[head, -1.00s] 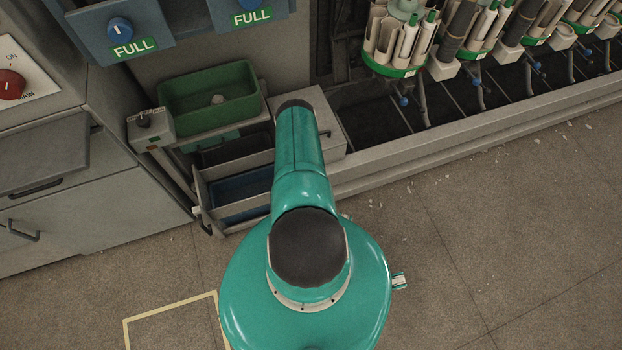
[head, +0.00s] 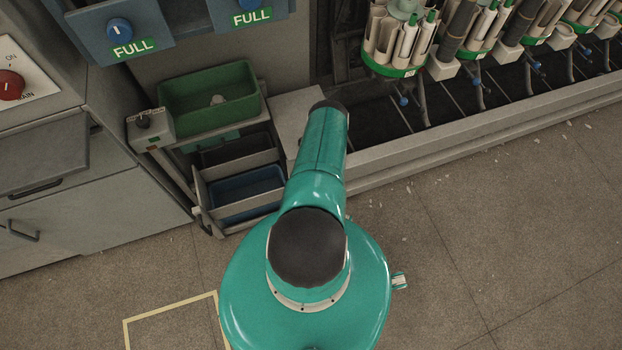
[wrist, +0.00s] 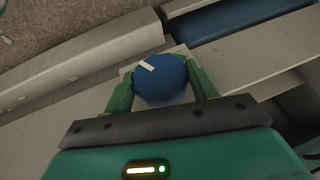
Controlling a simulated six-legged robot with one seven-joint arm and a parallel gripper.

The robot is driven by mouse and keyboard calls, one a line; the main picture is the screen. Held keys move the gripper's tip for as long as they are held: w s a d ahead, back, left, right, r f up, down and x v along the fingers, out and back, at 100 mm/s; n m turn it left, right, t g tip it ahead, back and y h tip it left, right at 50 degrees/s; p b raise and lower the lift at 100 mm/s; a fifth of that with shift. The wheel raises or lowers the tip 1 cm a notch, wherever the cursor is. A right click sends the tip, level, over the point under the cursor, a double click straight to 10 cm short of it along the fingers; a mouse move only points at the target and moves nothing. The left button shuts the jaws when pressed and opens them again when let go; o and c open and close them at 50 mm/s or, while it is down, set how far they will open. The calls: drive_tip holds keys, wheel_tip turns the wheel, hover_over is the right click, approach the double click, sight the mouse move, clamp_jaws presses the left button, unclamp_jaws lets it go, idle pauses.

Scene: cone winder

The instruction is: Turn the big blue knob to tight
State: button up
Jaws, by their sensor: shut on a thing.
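The big blue knob (wrist: 161,86) shows in the wrist view, round, with a white pointer mark toward its upper left edge. My gripper (wrist: 160,84) has its two green fingers on either side of the knob and is shut on it. A pale plate shows just behind the knob. No tight or loose marking is readable there. In the head view my arm hides the knob and the gripper.
In the head view a green bin (head: 208,97) stands beside a grey box with a small dark knob (head: 143,121). Two smaller blue knobs, one at the upper left (head: 120,31), sit above FULL labels.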

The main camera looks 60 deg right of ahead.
drive_tip(key=t+y, duration=0.2)
drive_tip(key=m+t+y, duration=0.1)
drive_tip(key=shift+s+d+f, duration=0.15)
drive_tip(key=shift+s, duration=0.1)
drive_tip(key=shift+t+y, duration=0.5)
drive_tip(key=shift+t, duration=0.3)
drive_tip(key=shift+d, duration=0.1)
drive_tip(key=o, duration=1)
drive_tip(key=v, duration=1.3)
drive_tip(key=shift+s+d+r, duration=0.1)
drive_tip(key=shift+s+r, duration=0.15)
drive_tip(key=shift+r, duration=0.05)
